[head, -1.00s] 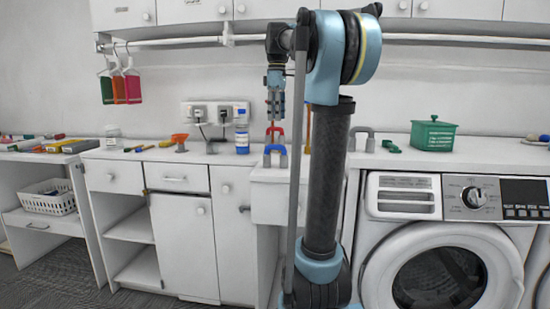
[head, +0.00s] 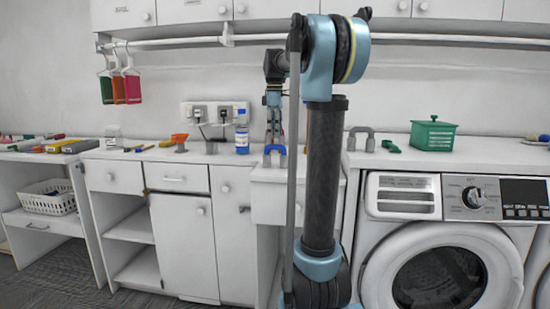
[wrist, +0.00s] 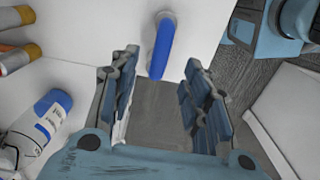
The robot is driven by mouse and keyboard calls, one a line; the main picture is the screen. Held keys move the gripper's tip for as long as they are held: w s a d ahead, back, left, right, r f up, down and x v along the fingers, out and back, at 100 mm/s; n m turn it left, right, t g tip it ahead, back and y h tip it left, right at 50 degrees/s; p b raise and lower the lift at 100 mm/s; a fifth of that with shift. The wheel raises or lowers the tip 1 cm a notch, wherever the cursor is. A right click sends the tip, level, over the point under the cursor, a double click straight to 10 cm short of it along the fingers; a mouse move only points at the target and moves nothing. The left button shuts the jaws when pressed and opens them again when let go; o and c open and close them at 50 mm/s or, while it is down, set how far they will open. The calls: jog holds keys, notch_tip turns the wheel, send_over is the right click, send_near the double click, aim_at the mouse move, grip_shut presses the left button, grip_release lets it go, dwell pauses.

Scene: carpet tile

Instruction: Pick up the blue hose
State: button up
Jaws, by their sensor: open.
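The blue hose (head: 275,152) is a short arch standing at the front of the white counter in the head view. In the wrist view the blue hose (wrist: 162,45) shows as a rounded blue piece on the white top, between and just beyond the fingertips. My gripper (wrist: 161,62) is open with nothing between its fingers. In the head view my gripper (head: 274,128) points down, just above and seemingly behind the hose; the exact gap cannot be told.
A white and blue bottle (head: 242,138) stands close to the left of my gripper; it also shows in the wrist view (wrist: 40,125). A washing machine (head: 450,240) is at right.

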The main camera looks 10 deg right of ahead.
aim_at(275, 147)
jog(key=shift+f, duration=3.6)
grip_shut()
